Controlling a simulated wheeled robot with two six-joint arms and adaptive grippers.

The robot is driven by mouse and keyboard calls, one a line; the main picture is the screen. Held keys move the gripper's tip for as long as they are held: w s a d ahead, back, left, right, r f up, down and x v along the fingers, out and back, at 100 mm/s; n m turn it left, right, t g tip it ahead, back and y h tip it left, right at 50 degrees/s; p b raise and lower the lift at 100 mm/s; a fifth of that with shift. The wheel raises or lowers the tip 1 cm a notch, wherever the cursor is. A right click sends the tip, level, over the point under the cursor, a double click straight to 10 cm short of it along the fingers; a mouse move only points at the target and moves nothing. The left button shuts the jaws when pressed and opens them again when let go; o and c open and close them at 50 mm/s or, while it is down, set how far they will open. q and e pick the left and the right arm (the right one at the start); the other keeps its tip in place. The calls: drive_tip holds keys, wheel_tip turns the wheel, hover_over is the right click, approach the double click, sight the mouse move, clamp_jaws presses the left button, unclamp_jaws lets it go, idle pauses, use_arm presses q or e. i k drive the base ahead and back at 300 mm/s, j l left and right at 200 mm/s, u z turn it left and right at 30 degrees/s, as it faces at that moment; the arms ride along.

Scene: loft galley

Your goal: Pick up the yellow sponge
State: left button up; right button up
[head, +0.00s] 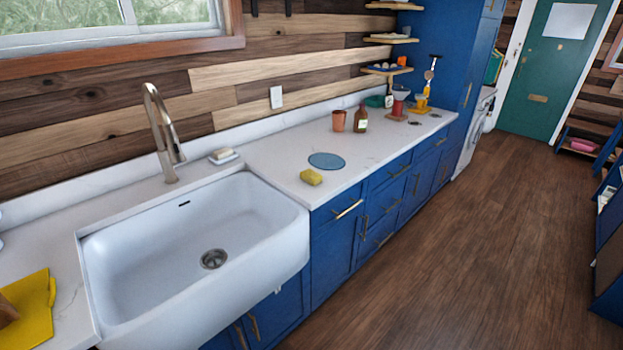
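The yellow sponge (311,177) lies on the white countertop, just right of the sink and near the counter's front edge. A round blue mat (326,161) lies close behind it, and nothing covers the sponge. Neither of my grippers shows in the head view.
The white sink (205,245) with a tall faucet (160,130) is left of the sponge. A terracotta cup (338,120) and a brown bottle (361,119) stand farther back. The wooden floor (450,240) before the cabinets is clear.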

sight(313, 178)
drive_tip(key=i+l+u, duration=0.1)
drive_tip(key=i+l, duration=0.45)
drive_tip(key=l, duration=0.25)
drive_tip(key=i+l+u, duration=0.15)
drive_tip(key=l, duration=0.25)
drive_tip(key=i+l+u, duration=0.1)
drive_tip(key=i+l, duration=0.25)
drive_tip(key=l, duration=0.1)
